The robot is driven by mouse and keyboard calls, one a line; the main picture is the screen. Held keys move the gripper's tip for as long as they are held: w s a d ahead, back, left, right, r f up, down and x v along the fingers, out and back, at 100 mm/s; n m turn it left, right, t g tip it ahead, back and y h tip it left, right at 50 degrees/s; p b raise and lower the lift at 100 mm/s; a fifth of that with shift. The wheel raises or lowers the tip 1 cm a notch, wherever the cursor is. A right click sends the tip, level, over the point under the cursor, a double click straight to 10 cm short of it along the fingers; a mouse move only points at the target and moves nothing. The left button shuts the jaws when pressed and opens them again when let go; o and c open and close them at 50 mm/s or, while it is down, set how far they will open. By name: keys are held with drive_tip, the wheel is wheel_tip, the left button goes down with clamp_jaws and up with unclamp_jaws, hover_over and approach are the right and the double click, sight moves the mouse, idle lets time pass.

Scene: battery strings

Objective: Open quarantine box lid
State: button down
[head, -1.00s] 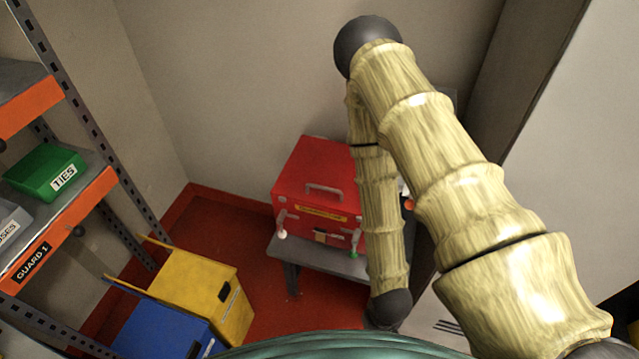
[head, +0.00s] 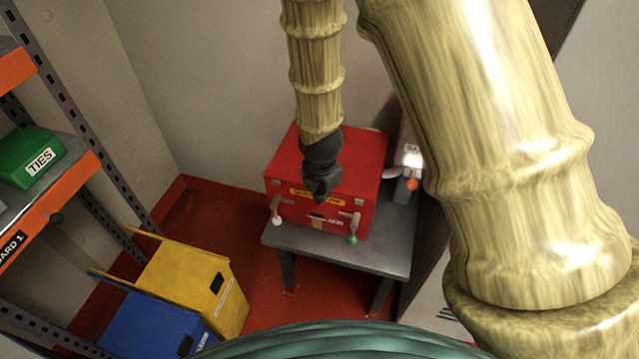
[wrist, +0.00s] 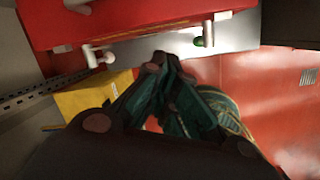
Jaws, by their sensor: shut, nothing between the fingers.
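The red quarantine box (head: 360,165) sits on a small grey table (head: 385,250) with its lid shut. Its front carries a yellow label and two levers: the left lever (head: 276,212) ends in a white knob, the right lever (head: 353,230) in a green knob. My gripper (head: 321,198) is shut and empty, pointing down in front of the box's upper front; it hides the lid handle and part of the label. In the wrist view, my gripper (wrist: 167,62) shows below the box front (wrist: 150,15), between the white-knobbed lever (wrist: 97,56) and the green-knobbed lever (wrist: 205,35).
A grey-white device (head: 408,160) with an orange knob stands right of the box on the table. Yellow (head: 205,280) and blue (head: 150,325) bins stand on the red floor at left. A shelf with a green TIES bin (head: 28,158) is at far left.

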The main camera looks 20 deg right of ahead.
drive_tip(key=w+r+n+h+b, duration=0.1)
drive_tip(key=w+r+n, duration=0.35)
drive_tip(key=r, duration=0.25)
drive_tip(key=shift+n+t, duration=0.3)
drive_tip(key=shift+n, duration=0.15)
drive_tip(key=shift+p+x, duration=0.55)
drive_tip(key=shift+x, duration=4.5)
drive_tip(key=shift+s+a, duration=0.1)
drive_tip(key=shift+a, duration=0.05)
